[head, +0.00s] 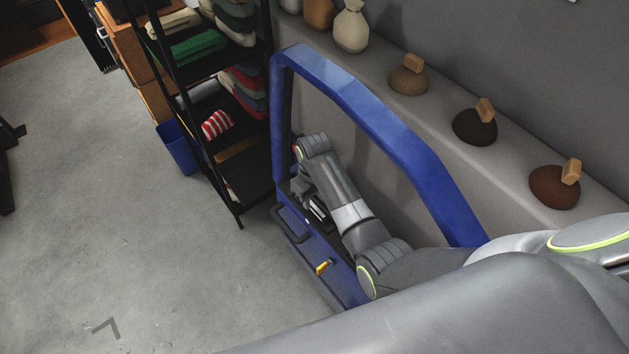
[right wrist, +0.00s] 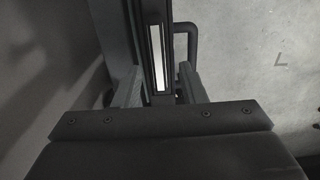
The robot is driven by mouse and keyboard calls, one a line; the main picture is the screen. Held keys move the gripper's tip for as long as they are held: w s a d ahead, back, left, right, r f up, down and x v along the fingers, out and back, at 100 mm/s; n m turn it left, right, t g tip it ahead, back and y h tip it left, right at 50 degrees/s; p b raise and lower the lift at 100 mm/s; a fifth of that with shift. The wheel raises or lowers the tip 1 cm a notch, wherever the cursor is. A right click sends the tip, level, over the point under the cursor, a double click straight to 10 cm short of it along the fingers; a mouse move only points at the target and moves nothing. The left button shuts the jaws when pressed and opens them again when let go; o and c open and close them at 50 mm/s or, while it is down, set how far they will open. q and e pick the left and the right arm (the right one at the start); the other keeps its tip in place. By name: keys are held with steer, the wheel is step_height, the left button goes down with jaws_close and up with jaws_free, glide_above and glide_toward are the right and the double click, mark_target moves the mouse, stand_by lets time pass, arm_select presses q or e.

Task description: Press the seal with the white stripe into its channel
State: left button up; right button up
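The blue car door (head: 375,110) stands upright in the head view, with its window frame open. My right arm bends down to the door's inner side, and my right gripper (head: 318,208) is near the top of the lower panel, partly hidden by my wrist. In the right wrist view, the dark seal with the white stripe (right wrist: 156,58) runs lengthwise along the door edge. The two fingers of my right gripper (right wrist: 158,85) are apart, one on each side of the seal, with a narrow gap at the right. I cannot tell how deep the seal sits. My left gripper is out of view.
A black pull handle (head: 290,224) and a yellow lever (head: 323,267) stick out from the door panel. A black shelf rack (head: 262,150) with folded cloths and a blue bin (head: 177,150) stand to the left. A ledge (head: 425,120) with brown mounds lies behind.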

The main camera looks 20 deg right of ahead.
mark_target(315, 207)
step_height(315, 207, up, 7)
steer(key=shift+d, duration=0.15)
steer(key=shift+r, duration=0.1)
stand_by(0.3)
